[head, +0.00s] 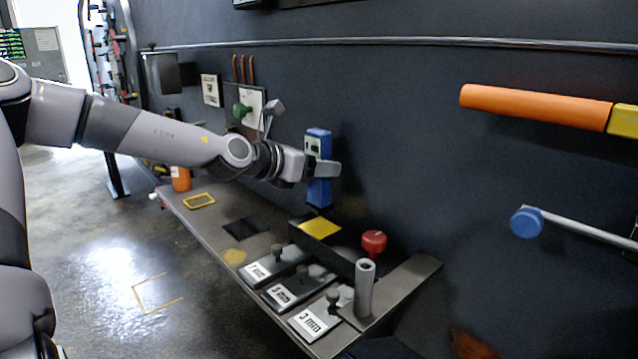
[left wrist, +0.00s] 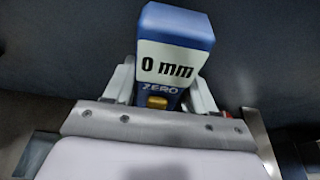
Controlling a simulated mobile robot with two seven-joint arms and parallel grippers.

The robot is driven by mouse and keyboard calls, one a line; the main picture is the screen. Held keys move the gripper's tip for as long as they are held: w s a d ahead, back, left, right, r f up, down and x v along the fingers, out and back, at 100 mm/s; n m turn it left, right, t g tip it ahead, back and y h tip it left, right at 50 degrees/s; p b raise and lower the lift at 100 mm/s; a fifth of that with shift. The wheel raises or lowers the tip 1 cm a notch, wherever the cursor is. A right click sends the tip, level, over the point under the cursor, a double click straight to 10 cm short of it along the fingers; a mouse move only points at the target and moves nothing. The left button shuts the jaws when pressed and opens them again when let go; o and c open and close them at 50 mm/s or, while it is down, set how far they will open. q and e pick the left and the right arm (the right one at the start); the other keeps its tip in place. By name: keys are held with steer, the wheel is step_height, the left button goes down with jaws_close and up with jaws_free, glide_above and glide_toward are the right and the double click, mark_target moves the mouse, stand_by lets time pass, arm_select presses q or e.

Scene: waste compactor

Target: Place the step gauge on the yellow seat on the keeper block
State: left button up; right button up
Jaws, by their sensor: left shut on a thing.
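The step gauge (head: 319,190) is a blue upright block with a pale face. My left gripper (head: 322,168) is shut on it and holds it upright. In the left wrist view the gauge (left wrist: 176,60) shows a white label reading "0 mm" and "ZERO" between the fingers of my left gripper (left wrist: 160,88). The yellow seat (head: 320,228) is a flat yellow patch on top of the dark keeper block (head: 345,258). The gauge's lower end is just above the seat's back edge in the head view; I cannot tell whether they touch. My right gripper is not in view.
On the grey shelf (head: 215,232), plates marked in mm (head: 314,322) lie in front of the keeper block. A grey upright cylinder (head: 365,288) and a red knob (head: 374,242) stand at its right. An orange handle (head: 535,106) and a blue knob (head: 527,222) stick out at right.

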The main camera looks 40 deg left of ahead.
mark_target(313, 184)
arm_select(q)
step_height(313, 184, down, 4)
steer(key=shift+d+r, duration=0.1)
steer(key=shift+r, duration=0.15)
steer(key=shift+w+f, duration=0.2)
steer(key=shift+f, duration=0.05)
steer(key=shift+f, duration=0.25)
steer(key=o, duration=1.3)
steer(key=shift+r, duration=0.1)
